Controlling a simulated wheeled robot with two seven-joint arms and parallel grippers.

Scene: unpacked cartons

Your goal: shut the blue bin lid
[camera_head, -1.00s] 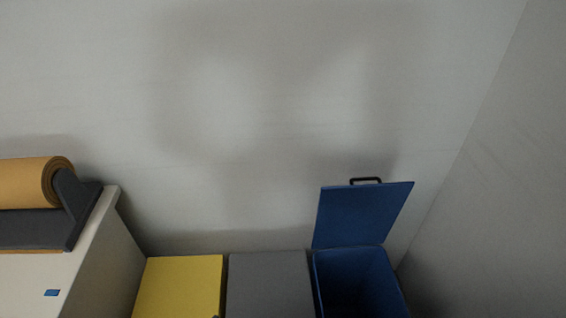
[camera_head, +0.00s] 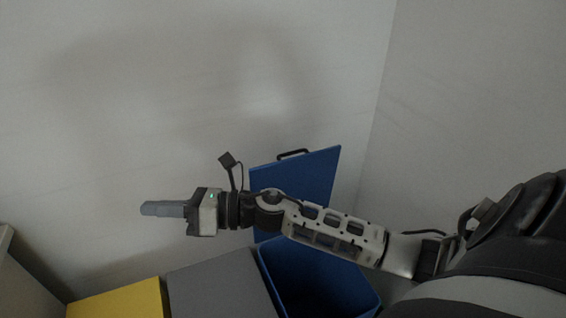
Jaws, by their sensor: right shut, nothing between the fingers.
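The blue bin (camera_head: 318,283) stands at the lower middle, its mouth open and its inside dark. Its blue lid (camera_head: 312,168) stands raised at the back of the bin, with a black handle (camera_head: 292,154) on its top edge. My right arm reaches in from the right across the front of the lid and hides the lid's lower part. My right gripper (camera_head: 146,209) is shut and empty, pointing left, well to the left of the lid and apart from it. My left gripper is not in view.
A grey bin (camera_head: 222,284) stands just left of the blue one, and a yellow bin (camera_head: 120,301) left of that. Both have closed tops. A pale furniture edge (camera_head: 12,270) shows at the lower left. Grey walls rise behind and to the right.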

